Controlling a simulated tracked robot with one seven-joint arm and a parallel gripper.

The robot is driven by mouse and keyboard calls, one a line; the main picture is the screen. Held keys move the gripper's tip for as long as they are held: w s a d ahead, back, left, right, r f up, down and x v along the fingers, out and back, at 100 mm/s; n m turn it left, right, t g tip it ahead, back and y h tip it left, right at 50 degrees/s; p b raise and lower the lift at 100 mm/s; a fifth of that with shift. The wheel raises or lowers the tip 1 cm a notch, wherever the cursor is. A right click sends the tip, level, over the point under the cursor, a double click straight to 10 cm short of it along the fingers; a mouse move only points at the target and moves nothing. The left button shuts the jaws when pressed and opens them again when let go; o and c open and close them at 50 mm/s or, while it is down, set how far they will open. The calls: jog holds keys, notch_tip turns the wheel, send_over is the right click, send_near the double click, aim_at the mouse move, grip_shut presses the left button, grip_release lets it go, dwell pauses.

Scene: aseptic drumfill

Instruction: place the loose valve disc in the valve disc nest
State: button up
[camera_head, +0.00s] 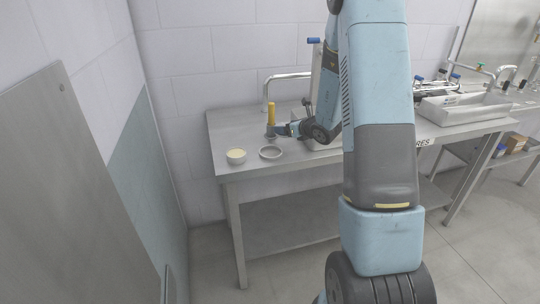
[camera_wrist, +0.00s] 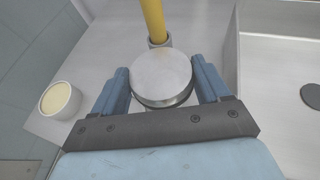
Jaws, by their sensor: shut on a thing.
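A round metal disc (camera_wrist: 162,75), which I take to be the loose valve disc, sits between the two fingers of my gripper (camera_wrist: 163,88) in the wrist view. The fingers are shut on its sides. In the head view my gripper (camera_head: 284,130) is low over the steel table, beside the yellow-handled tool; the disc cannot be made out there. A shallow grey ring (camera_head: 271,152), perhaps the valve disc nest, lies on the table in front of my gripper. I cannot make out the ring in the wrist view.
A yellow-handled tool (camera_head: 271,113) stands upright in a grey holder; its handle shows just beyond the disc in the wrist view (camera_wrist: 154,18). A white cup with cream contents (camera_head: 236,156) stands at the table's left (camera_wrist: 60,100). A sink (camera_wrist: 285,70) lies to the right.

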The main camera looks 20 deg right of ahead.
jog(key=s+d+r+n+g+y, duration=0.3)
jog(key=s+d+r+n+y, duration=0.25)
jog(key=s+r, duration=0.35)
send_over(274, 155)
jog(key=d, duration=0.1)
jog(key=shift+h, duration=0.35)
jog(key=f, duration=0.9)
jog(key=shift+s+d+f, duration=0.15)
jog(key=shift+s+f, duration=0.05)
jog(key=shift+w+a+f, duration=0.2)
jog(key=shift+a+f, duration=0.2)
jog(key=shift+f, duration=0.05)
jog(key=f, duration=0.3)
jog(key=shift+w+a, duration=0.15)
jog(key=shift+a, duration=0.05)
jog(key=shift+f, duration=0.25)
jog(key=shift+c, duration=0.6)
jog(key=shift+f, duration=0.15)
jog(key=c, duration=0.3)
jog(key=o, duration=1.4)
jog(key=shift+s, duration=0.2)
jog(key=shift+c, duration=0.2)
jog(key=o, duration=0.4)
jog(key=shift+w, duration=0.1)
